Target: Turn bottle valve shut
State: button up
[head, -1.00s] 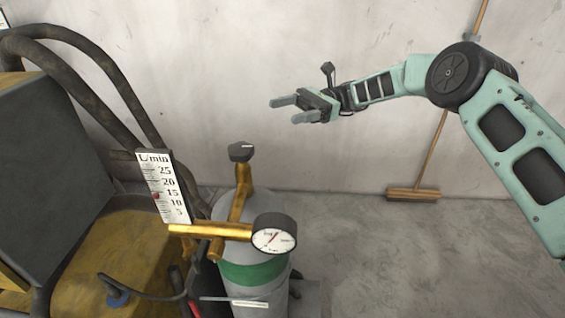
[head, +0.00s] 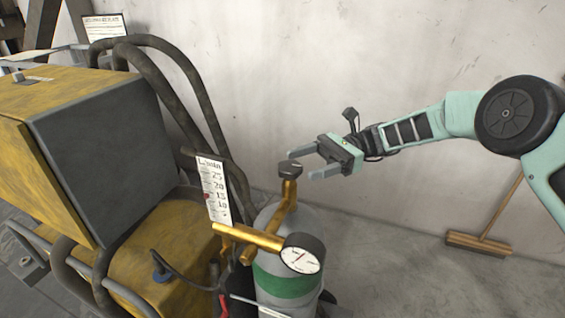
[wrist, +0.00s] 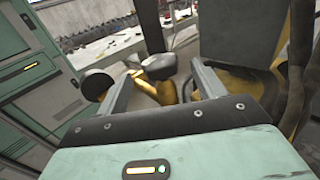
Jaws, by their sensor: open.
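The bottle valve is a dark knob (head: 290,171) on a brass stem at the top of a grey gas bottle (head: 310,222) with a green band. In the wrist view the dark knob (wrist: 158,67) shows between the fingertips, with brass below it. My gripper (head: 301,164) is open and empty, coming from the right, its fingertips close to the knob. I cannot tell whether they touch it. The fingers also show in the wrist view (wrist: 163,72), one on each side of the knob. The knob's turn position is not clear.
A round pressure gauge (head: 302,254) and a brass pipe (head: 248,236) stick out below the valve. A yellow and grey machine (head: 110,150) with thick hoses fills the left. A broom (head: 480,243) leans at the right wall.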

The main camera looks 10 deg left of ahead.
aim_at(279, 172)
jog(key=p+x, duration=0.1)
jog(key=x, duration=0.5)
jog(key=shift+s+a+p, duration=0.2)
jog(key=shift+a+p, duration=0.05)
jog(key=shift+p, duration=0.15)
jog(key=c, duration=1)
